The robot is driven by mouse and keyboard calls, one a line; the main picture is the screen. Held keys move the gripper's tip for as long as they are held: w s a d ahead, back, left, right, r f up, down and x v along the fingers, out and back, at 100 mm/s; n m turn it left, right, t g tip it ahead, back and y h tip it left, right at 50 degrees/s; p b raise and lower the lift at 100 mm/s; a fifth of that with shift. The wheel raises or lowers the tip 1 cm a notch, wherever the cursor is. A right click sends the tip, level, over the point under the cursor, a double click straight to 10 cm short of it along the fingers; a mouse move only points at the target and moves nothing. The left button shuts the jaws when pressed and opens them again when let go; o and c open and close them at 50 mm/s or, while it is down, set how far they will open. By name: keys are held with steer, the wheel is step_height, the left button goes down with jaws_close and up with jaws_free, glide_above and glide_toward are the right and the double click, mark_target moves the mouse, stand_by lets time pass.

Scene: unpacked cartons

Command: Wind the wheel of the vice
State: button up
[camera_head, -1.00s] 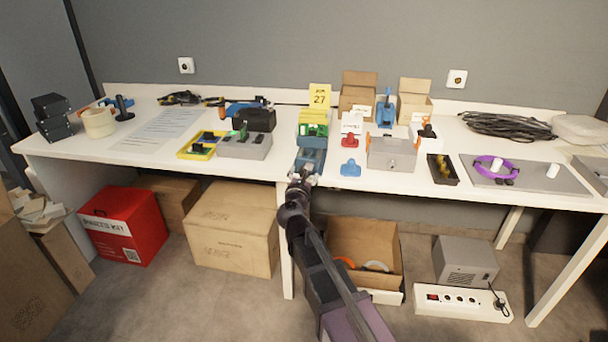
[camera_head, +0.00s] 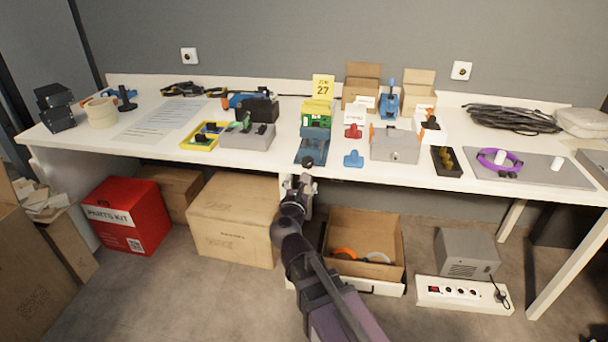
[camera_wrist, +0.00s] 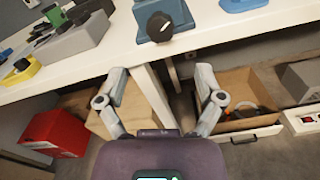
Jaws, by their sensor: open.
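The vice (camera_head: 312,146) is blue-grey and stands at the front edge of the white table, with a green part and a yellow sign behind it. Its wheel (camera_head: 308,162) is a dark round knob facing the front. In the wrist view the wheel (camera_wrist: 160,27) shows at top centre on the vice body (camera_wrist: 173,11), with a pale mark on it. My gripper (camera_head: 299,182) is just in front of the table edge, below and apart from the wheel. In the wrist view its two fingers (camera_wrist: 160,75) are spread wide with nothing between them.
A blue clamp-like part (camera_head: 353,159) lies right of the vice, beside a grey box (camera_head: 394,146). A grey block (camera_head: 246,137) is to the left. Cartons (camera_head: 232,222) stand under the table.

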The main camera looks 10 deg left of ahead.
steer(key=shift+s, duration=1.5)
steer(key=w+d+f+m+g+h, duration=0.1)
steer(key=d+f+m+g+h, duration=0.25)
steer(key=d+m, duration=0.55)
steer(key=d+f+m+g+h, duration=0.4)
steer(key=d+m, duration=0.3)
steer(key=d, duration=0.4)
steer(key=s+d+f+m+g+y, duration=0.8)
steer(key=s+d+f+m+g, duration=0.35)
steer(key=m, duration=0.55)
step_height(320, 180, up, 33)
steer(key=t+p, duration=0.1)
steer(key=p, duration=3.1)
steer(key=shift+s+a, duration=0.15)
steer(key=shift+a, duration=0.05)
steer(key=shift+f+h, duration=0.15)
steer(key=shift+h, duration=0.1)
